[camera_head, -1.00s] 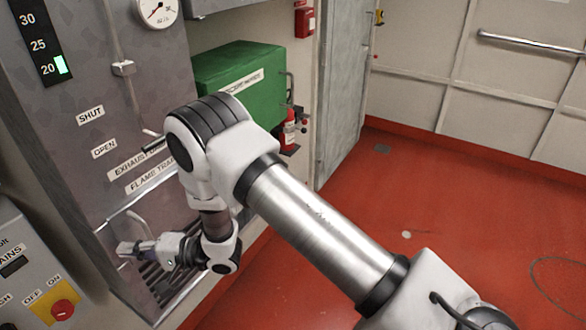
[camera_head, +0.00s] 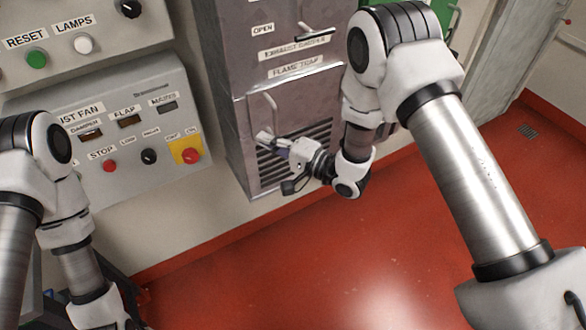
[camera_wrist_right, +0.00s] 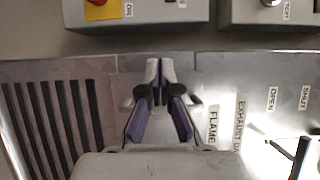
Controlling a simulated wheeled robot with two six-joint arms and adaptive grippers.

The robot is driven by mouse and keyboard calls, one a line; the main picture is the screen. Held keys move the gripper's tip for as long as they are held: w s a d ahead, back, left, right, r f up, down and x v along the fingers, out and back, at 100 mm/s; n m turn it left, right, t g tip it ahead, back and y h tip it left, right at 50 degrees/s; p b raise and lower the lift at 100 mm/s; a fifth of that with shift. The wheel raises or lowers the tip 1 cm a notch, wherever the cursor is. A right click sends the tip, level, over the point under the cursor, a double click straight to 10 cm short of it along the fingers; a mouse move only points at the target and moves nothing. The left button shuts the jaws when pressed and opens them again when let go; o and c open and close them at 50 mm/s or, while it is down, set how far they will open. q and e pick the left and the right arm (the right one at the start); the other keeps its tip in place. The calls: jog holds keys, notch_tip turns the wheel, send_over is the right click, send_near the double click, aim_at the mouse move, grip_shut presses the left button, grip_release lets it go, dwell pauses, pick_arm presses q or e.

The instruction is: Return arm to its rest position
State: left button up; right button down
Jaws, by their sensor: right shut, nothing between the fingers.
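My right gripper (camera_head: 268,140) is in front of the grey cabinet (camera_head: 238,125), near its louvred lower panel and to the left of the vent slots' middle. Its fingers are closed together with nothing between them; this also shows in the right wrist view (camera_wrist_right: 160,66). Whether the fingertips touch the cabinet, I cannot tell. My right arm comes in from the right. My left arm shows at the left edge, bent downwards, and its gripper is out of the picture.
A control box (camera_head: 135,165) with a red button on yellow (camera_head: 190,156) is on the wall left of the cabinet. Another panel (camera_head: 60,15) is above it. A handle (camera_head: 316,33) sticks out near the OPEN label. The red floor (camera_head: 330,250) below is clear.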

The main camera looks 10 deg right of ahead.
jog(key=s+d+b, duration=0.2)
jog(key=s, duration=0.5)
jog(key=s+d+f+g+h, duration=0.2)
jog(key=s+d+f+h, duration=0.1)
jog(key=f, duration=0.4)
jog(key=s+d+f+g+h, duration=0.1)
jog(key=s+d+f+h, duration=0.1)
jog(key=s+f, duration=0.35)
jog(key=s+d+f+g+h, duration=0.2)
jog(key=d+f+h, duration=0.1)
jog(key=f, duration=0.5)
pick_arm(q)
jog(key=shift+w+f, duration=0.2)
jog(key=shift+f, duration=0.35)
jog(key=shift+w+f, duration=0.2)
jog(key=shift+f, duration=0.35)
pick_arm(e)
jog(key=s+d+f+n+g+h, duration=0.2)
jog(key=s+d+n+g, duration=0.1)
jog(key=s, duration=0.4)
jog(key=s+d+f+n+g+h, duration=0.3)
jog(key=s+d+n+g, duration=0.1)
jog(key=s, duration=0.4)
jog(key=shift+s+d+f+n+g, duration=0.2)
jog(key=shift+f+n+g, duration=0.15)
jog(key=shift+n, duration=0.35)
